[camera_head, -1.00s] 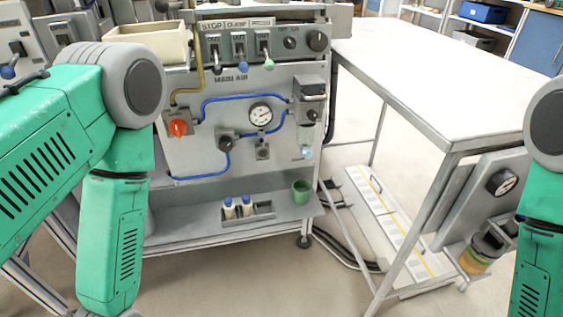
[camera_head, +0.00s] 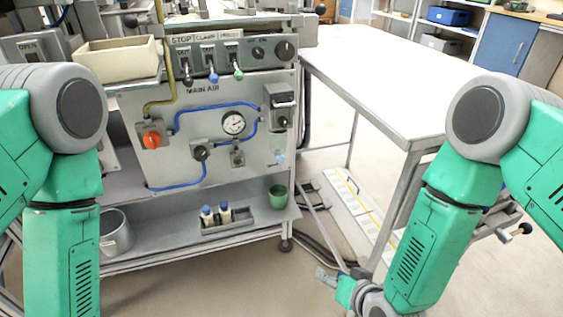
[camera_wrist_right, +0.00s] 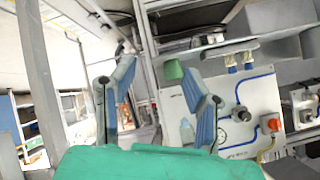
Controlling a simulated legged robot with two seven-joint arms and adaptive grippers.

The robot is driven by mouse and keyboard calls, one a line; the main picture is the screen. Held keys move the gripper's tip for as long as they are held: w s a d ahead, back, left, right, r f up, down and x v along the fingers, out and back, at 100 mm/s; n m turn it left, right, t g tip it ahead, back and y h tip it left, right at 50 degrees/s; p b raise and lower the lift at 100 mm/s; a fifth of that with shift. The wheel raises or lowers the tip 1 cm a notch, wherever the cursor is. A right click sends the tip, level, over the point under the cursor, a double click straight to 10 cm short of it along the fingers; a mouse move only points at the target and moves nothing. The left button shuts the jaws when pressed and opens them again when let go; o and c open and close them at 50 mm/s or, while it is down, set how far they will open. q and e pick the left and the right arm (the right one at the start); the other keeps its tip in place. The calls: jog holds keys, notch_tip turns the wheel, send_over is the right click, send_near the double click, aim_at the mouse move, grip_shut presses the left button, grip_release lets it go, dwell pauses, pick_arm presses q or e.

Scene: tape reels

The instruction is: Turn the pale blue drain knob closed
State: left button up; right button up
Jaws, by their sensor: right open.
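The pale blue drain knob (camera_head: 279,157) is small and sits low on the right side of the grey air panel, under the clear bowl of the filter unit (camera_head: 281,106). Its turn position is too small to tell. My right gripper (camera_head: 328,277) is low, right of the panel and in front of the table leg, well apart from the knob. In the right wrist view its two blue-grey fingers (camera_wrist_right: 155,72) are spread with nothing held between them; the panel appears upside down beyond them. My left arm shows at the left, but its gripper is out of view.
A green cup (camera_head: 278,198) and a small rack with two blue-capped bottles (camera_head: 225,219) stand on the shelf below the panel. A pressure gauge (camera_head: 233,123) and red knob (camera_head: 152,140) are on the panel. A white table (camera_head: 400,95) stands at the right.

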jog(key=w+a+r+m+t+y, duration=0.1)
jog(key=w+a+r+m+t, duration=0.1)
jog(key=w+a+r+t, duration=0.5)
jog(key=m, duration=0.1)
send_near(282, 161)
jog(key=shift+t, duration=0.3)
jog(key=b+x, duration=0.2)
jog(key=x, duration=0.2)
jog(key=b+x, duration=0.2)
jog(key=x, duration=0.2)
jog(key=shift+a+f, duration=0.15)
jog(key=shift+f, duration=0.1)
jog(key=shift+w+a+b, duration=0.25)
jog(key=shift+w+b, duration=0.05)
jog(key=shift+w, duration=0.05)
pick_arm(q)
notch_tip(282, 161, down, 4)
jog(key=shift+f, duration=0.25)
pick_arm(e)
jog(key=shift+d+r, duration=0.1)
pick_arm(q)
jog(key=shift+d, duration=0.1)
pick_arm(e)
jog(key=shift+d, duration=0.2)
jog(key=shift+c, duration=0.5)
